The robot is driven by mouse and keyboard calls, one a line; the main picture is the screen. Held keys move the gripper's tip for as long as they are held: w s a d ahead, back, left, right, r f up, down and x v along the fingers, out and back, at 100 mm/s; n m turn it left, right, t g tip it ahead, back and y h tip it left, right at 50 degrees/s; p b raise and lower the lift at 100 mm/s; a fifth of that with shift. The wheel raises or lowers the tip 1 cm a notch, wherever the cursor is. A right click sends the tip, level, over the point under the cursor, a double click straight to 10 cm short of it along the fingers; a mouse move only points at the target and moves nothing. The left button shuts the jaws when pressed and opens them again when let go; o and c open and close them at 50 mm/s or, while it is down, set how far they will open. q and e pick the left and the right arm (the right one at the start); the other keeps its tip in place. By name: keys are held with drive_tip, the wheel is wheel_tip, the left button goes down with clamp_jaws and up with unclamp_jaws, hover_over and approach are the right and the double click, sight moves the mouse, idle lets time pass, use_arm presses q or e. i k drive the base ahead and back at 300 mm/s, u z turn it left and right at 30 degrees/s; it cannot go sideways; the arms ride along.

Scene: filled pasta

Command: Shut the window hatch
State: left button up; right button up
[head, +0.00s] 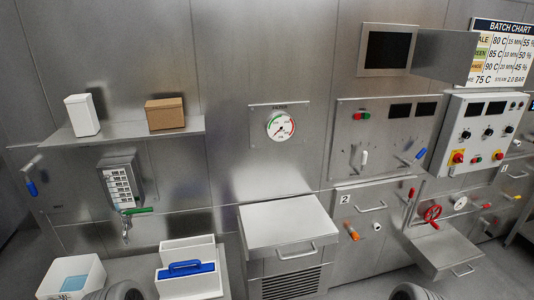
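The window hatch is high on the steel wall at the upper right. Its light metal frame (370,71) surrounds a dark pane or opening (388,52). A plain grey panel (445,57) stands out from the right side of the frame, like a hatch door swung open to the right. It partly overlaps the batch chart's left edge. No handle or latch can be made out on it. Neither of my grippers is in view; only dark rounded parts of my arms show at the bottom edge, well below the hatch.
The batch chart (503,50) hangs right of the panel. Below are a switch panel (380,135) and a control box (476,135) that juts out. A pressure gauge (280,126) is left. A shelf (130,134) holds two boxes. A white-topped cabinet (290,222) stands centre front.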

sight(444, 56)
drive_tip(key=z, duration=0.3)
drive_tip(key=k, duration=0.4)
drive_tip(key=z, duration=1)
drive_tip(key=k, duration=0.9)
drive_tip(key=z, duration=0.9)
drive_tip(key=i, duration=3.8)
drive_tip(key=u, duration=1.7)
drive_tip(key=i, duration=1.1)
drive_tip(key=u, duration=1.4)
drive_tip(key=i, duration=0.75)
drive_tip(key=u, duration=0.2)
drive_tip(key=k, duration=0.45)
drive_tip(key=z, duration=1.2)
